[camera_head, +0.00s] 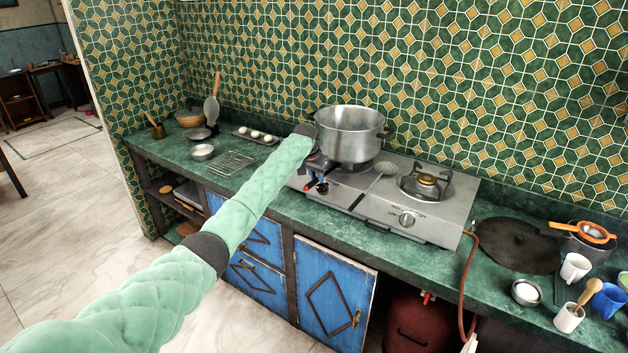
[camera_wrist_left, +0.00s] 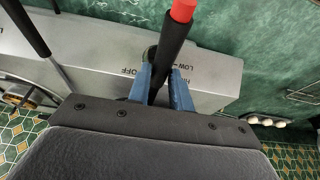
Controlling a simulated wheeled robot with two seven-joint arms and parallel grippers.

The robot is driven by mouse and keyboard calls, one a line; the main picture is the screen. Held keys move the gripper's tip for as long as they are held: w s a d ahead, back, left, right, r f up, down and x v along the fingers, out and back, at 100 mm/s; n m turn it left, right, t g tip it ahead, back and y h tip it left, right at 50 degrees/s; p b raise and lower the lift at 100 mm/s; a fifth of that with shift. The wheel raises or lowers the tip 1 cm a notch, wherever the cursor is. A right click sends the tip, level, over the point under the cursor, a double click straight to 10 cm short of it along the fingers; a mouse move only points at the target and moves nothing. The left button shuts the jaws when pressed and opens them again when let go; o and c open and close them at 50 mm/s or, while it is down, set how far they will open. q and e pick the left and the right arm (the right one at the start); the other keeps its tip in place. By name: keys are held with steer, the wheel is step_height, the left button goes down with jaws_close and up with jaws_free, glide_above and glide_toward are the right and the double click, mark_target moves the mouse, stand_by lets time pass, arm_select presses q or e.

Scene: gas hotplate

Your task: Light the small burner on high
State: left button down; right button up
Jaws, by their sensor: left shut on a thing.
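The two-burner steel hotplate (camera_head: 385,205) stands on the green counter. Its right burner (camera_head: 427,185) is bare with a brass cap, and no flame shows there. The right knob (camera_head: 407,219) sits on the front panel beside printed labels. A large steel pot (camera_head: 348,135) covers the left burner. My left gripper (camera_head: 317,168) is at the hotplate's left end, in front of the pot. In the left wrist view its blue fingers (camera_wrist_left: 161,75) are shut on a black stick with a red tip (camera_wrist_left: 172,40), perhaps a lighter. The left knob is mostly hidden behind them.
A dark round lid (camera_head: 517,245), cups and a strainer (camera_head: 593,232) stand to the right. An egg tray (camera_head: 255,135) and a wire rack (camera_head: 229,163) lie left. An orange hose (camera_head: 466,290) hangs in front.

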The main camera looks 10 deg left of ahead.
arm_select(q)
steer(key=shift+w+d, duration=0.2)
steer(key=shift+w, duration=0.35)
stand_by(0.4)
steer(key=shift+s+a+r, duration=0.1)
steer(key=shift+s+r, duration=0.05)
steer(key=shift+s, duration=0.05)
steer(key=shift+s+a+p, duration=0.15)
steer(key=shift+s+p, duration=0.3)
steer(key=shift+p, duration=0.35)
steer(key=shift+w, duration=0.15)
steer(key=shift+w, duration=0.15)
steer(key=shift+w+d+f+b, duration=0.2)
steer(key=shift+w+d+b, duration=0.05)
steer(key=shift+w+b, duration=0.1)
